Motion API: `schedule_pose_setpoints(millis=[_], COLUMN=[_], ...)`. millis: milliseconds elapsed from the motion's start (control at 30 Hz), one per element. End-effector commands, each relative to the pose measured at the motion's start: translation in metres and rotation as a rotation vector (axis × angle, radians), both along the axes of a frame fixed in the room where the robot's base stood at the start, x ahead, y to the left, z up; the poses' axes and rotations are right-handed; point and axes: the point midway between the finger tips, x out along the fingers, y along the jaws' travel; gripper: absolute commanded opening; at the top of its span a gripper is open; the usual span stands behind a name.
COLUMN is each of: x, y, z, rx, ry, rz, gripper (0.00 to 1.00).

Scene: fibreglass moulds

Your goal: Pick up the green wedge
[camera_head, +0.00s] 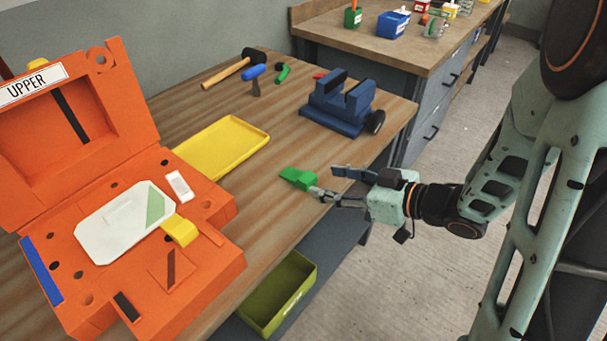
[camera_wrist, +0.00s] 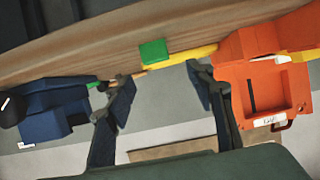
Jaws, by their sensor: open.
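The green wedge (camera_head: 298,179) lies on the wooden workbench near its front edge, to the right of the yellow tray. It also shows in the wrist view (camera_wrist: 154,52) as a small green block, beyond the fingertips and roughly centred between them. My gripper (camera_head: 325,183) is open and empty, just right of the wedge at the bench edge. In the wrist view its two fingers (camera_wrist: 160,82) stand wide apart with nothing between the tips. In the head view the lower finger's tip appears close to the wedge; I cannot tell whether they touch.
An open orange mould (camera_head: 222,262) marked UPPER fills the bench's left. The yellow tray (camera_head: 222,147) lies behind the wedge. A blue vise (camera_head: 335,115) stands right of it. A hammer (camera_head: 226,73) and small tools lie at the back. A green-yellow bin (camera_head: 262,318) sits below the bench edge.

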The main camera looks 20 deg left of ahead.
Motion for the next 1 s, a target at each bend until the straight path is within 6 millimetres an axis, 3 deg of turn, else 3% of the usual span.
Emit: schedule_pose_setpoints(millis=[133,367,700,1000], x=[0.009,0.016,0.033,0.034], y=[0.021,0.036,0.072,0.074], z=[-0.011,-0.017,-0.033,-0.033], rx=[-0.002,-0.002,-0.003,-0.002], ry=[0.0,-0.002,-0.002,-0.002], rz=[0.003,-0.001,-0.001,-0.004], gripper=[0.49,0.49,0.49,0.47])
